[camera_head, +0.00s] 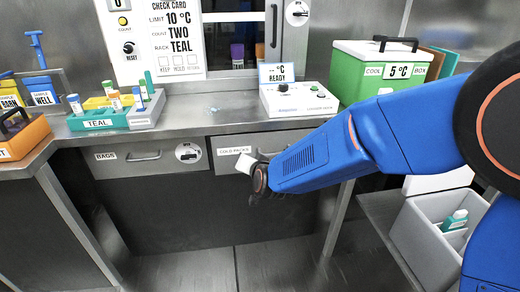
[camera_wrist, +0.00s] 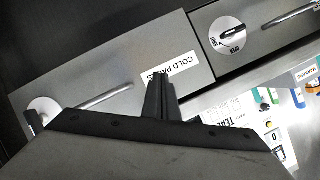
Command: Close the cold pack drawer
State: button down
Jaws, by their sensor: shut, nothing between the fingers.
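The cold pack drawer (camera_head: 225,166) is a grey metal front under the counter, labelled COLD PACKS. In the head view my forearm and gripper (camera_head: 257,184) cover its right part. The wrist view shows its front (camera_wrist: 110,70) upside down, with a bar handle and a white round dial at the left. Contact cannot be told.
The BAGS drawer (camera_head: 125,162) is to the left. The counter (camera_head: 200,122) above carries a teal rack (camera_head: 98,122), a white READY device (camera_head: 297,99) and a green cool box (camera_head: 372,72). A grey bin (camera_head: 420,232) stands at the lower right. The floor below is clear.

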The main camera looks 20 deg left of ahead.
jog(key=s+d+m+t, duration=0.3)
jog(key=d+m+t, duration=0.2)
jog(key=d+m, duration=0.5)
jog(key=m, duration=0.3)
send_near(259, 143)
jog(key=x, duration=0.6)
jog(key=shift+w+a+f, duration=0.1)
jog(key=shift+a, duration=0.1)
jog(key=shift+w, duration=0.1)
jog(key=x, duration=0.4)
jog(key=shift+w+a, duration=0.2)
jog(key=shift+w, duration=0.05)
jog(key=shift+r, duration=0.2)
jog(key=shift+w, duration=0.1)
